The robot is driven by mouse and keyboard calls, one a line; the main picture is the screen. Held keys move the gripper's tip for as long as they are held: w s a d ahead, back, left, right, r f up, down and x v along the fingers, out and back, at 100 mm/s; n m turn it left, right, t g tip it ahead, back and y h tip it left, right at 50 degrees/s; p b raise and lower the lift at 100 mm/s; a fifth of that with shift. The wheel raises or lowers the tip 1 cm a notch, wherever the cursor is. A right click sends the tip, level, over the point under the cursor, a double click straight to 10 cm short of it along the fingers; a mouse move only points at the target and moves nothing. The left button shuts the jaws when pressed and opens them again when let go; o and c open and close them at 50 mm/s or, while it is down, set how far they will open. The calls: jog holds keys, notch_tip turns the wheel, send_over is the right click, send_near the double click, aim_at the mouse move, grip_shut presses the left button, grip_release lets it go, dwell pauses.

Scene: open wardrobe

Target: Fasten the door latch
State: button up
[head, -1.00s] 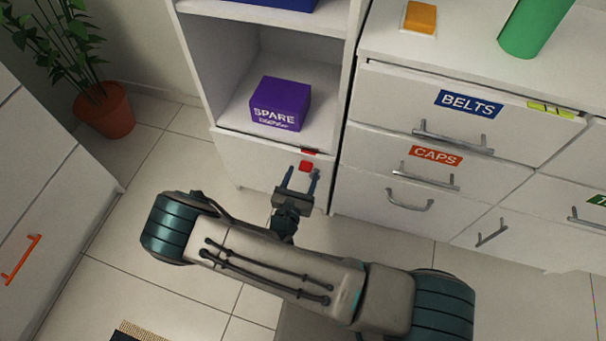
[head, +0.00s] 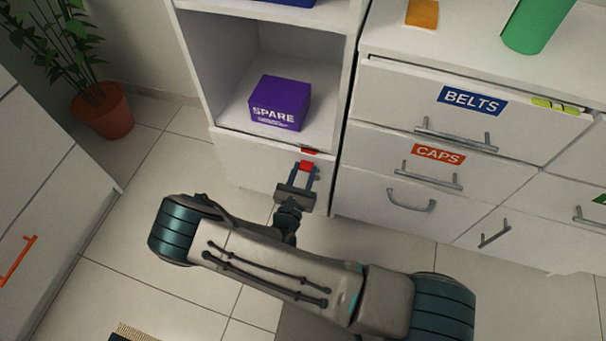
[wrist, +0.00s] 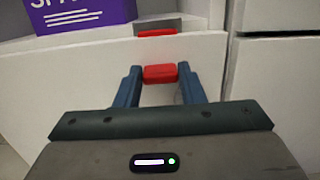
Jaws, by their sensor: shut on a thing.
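The red latch knob (head: 306,166) is on the white lower door (head: 250,163) below the open shelf. My gripper (head: 305,170) reaches it from the front, and its two blue fingers are shut on the knob. In the wrist view the knob (wrist: 160,73) sits between the fingertips, one on each side. A second red piece, the catch (wrist: 156,33), shows just above it at the door's top edge, with a small gap between them. It also shows in the head view (head: 309,151).
A purple SPARE box (head: 280,103) stands on the shelf above the door. Drawers labelled BELTS (head: 472,101) and CAPS (head: 438,154) with metal handles are close on the right. A potted plant (head: 103,112) stands at the left. The floor around my arm is mostly clear.

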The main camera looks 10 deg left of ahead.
jog(key=shift+f, duration=0.1)
jog(key=o, duration=1)
jog(key=s+p, duration=0.1)
jog(key=s, duration=0.3)
jog(key=s+f, duration=0.1)
jog(key=s, duration=0.4)
jog(key=s+a+f+p, duration=0.1)
jog(key=s, duration=0.3)
jog(key=shift+s+p, duration=0.35)
